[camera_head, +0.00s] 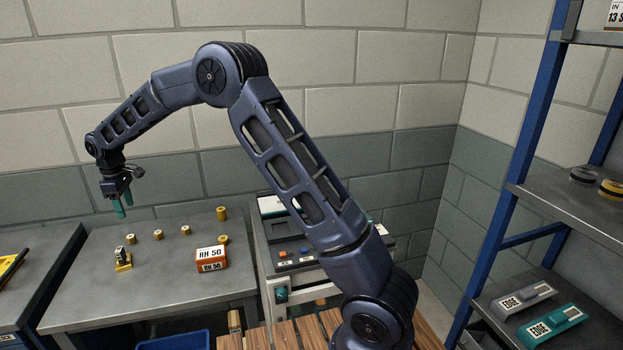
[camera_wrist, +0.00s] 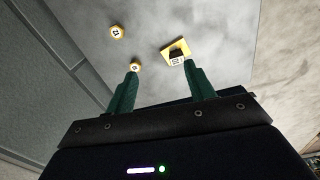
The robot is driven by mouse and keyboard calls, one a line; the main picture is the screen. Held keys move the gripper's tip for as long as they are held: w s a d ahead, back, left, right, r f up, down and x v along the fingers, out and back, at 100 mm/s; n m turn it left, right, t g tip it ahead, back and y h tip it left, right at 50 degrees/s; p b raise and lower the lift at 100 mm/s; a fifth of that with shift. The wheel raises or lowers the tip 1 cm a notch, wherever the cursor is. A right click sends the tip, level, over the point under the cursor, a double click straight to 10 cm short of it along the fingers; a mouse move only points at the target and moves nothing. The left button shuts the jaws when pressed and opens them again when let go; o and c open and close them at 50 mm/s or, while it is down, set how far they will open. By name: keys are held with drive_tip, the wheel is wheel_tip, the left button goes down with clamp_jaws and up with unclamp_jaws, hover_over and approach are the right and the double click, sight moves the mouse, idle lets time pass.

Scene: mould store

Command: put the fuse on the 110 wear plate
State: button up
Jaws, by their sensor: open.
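My gripper (camera_head: 120,206) is open and empty, held above the left part of the grey metal table. In the wrist view its two green fingers (camera_wrist: 164,76) stand apart. A yellow-based piece with a dark upright part and a white label (camera_head: 123,259) stands on the table below; it also shows near the right finger in the wrist view (camera_wrist: 176,52). Small brass pieces stand behind it, one at left (camera_head: 130,238), one in the middle (camera_head: 158,235) and one at right (camera_head: 186,230). I cannot tell which thing is the fuse, and no 110 marking is legible.
An orange box marked RH 50 (camera_head: 211,259) stands at the table's right, with brass pieces behind it, one taller (camera_head: 222,213). A grey EDGE device (camera_head: 522,298) and a teal one (camera_head: 553,325) lie on the right shelf. The table's front is clear.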

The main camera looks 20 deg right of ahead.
drive_tip(key=s+d+r+m+t, duration=0.1)
drive_tip(key=d+r+m, duration=0.35)
drive_tip(key=d, duration=0.75)
drive_tip(key=s+d+r+m, duration=0.1)
drive_tip(key=s+d+r, duration=0.1)
drive_tip(key=d+r, duration=0.7)
drive_tip(key=s+d+r+m+t, duration=0.15)
drive_tip(key=d+r, duration=0.25)
drive_tip(key=d, duration=1)
drive_tip(key=s+d+r+m, duration=0.1)
drive_tip(key=s+d+m, duration=0.2)
drive_tip(key=s+d, duration=0.35)
drive_tip(key=s+d+r+m, duration=0.15)
drive_tip(key=s+d, duration=0.25)
drive_tip(key=d, duration=0.5)
drive_tip(key=s+d+f+m+t, duration=0.1)
drive_tip(key=s+d+f+m, duration=0.1)
drive_tip(key=s+d, duration=0.3)
drive_tip(key=s+d+f+m, duration=0.3)
drive_tip(key=s+d, duration=0.1)
drive_tip(key=s, duration=0.5)
drive_tip(key=shift+d+f+t, duration=0.3)
drive_tip(key=shift+d+t, duration=0.05)
